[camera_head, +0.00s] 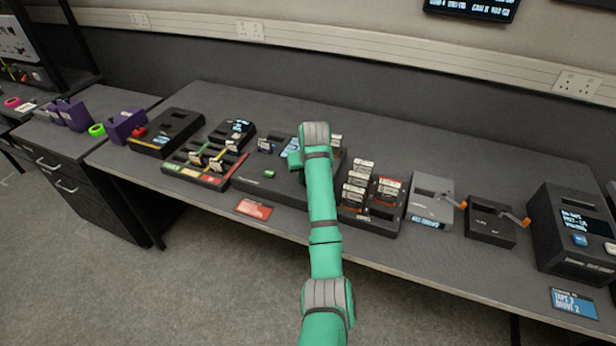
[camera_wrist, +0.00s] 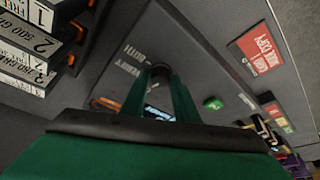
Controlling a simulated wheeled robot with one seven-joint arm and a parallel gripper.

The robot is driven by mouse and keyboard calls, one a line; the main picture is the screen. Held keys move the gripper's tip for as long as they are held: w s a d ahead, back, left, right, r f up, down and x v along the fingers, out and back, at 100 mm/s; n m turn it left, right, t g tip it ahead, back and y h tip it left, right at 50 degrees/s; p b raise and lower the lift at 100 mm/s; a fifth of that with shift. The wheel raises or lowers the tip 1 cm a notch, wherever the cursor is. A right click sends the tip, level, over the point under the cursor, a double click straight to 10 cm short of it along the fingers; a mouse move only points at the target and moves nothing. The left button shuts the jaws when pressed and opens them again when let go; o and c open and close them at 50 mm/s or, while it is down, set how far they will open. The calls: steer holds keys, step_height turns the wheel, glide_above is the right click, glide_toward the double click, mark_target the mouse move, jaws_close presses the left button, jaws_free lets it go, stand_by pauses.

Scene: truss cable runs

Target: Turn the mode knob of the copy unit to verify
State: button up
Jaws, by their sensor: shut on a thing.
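The copy unit (camera_head: 250,182) is a dark, low box in the middle of the bench, with a green button (camera_head: 268,174). My arm covers part of it in the head view, hiding the knob and my fingertips. In the wrist view my gripper (camera_wrist: 162,78) is shut on the dark round mode knob (camera_wrist: 159,70), between its two green fingers. Upside-down labels, "BOTH" and what reads as "VERIFY", are printed beside the knob on the unit's panel (camera_wrist: 195,50). The green button (camera_wrist: 213,103) is to the right. I cannot tell which label the knob points to.
A rack of labelled cartridges (camera_head: 358,185) stands right of the unit. A tray with coloured strips (camera_head: 205,165) stands at its left. A red card (camera_head: 253,209) lies at the bench's front edge. Grey and dark boxes with orange levers (camera_head: 432,200) stand further right.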

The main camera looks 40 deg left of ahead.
steer(key=m, duration=0.2)
steer(key=m+h, duration=0.1)
steer(key=m, duration=0.1)
steer(key=m+t+h, duration=0.1)
steer(key=m, duration=0.1)
steer(key=shift+s+a, duration=0.1)
steer(key=shift+a, duration=0.15)
stand_by(0.3)
steer(key=o, duration=1)
steer(key=shift+o, duration=0.2)
steer(key=v, duration=1.1)
steer(key=shift+f, duration=0.1)
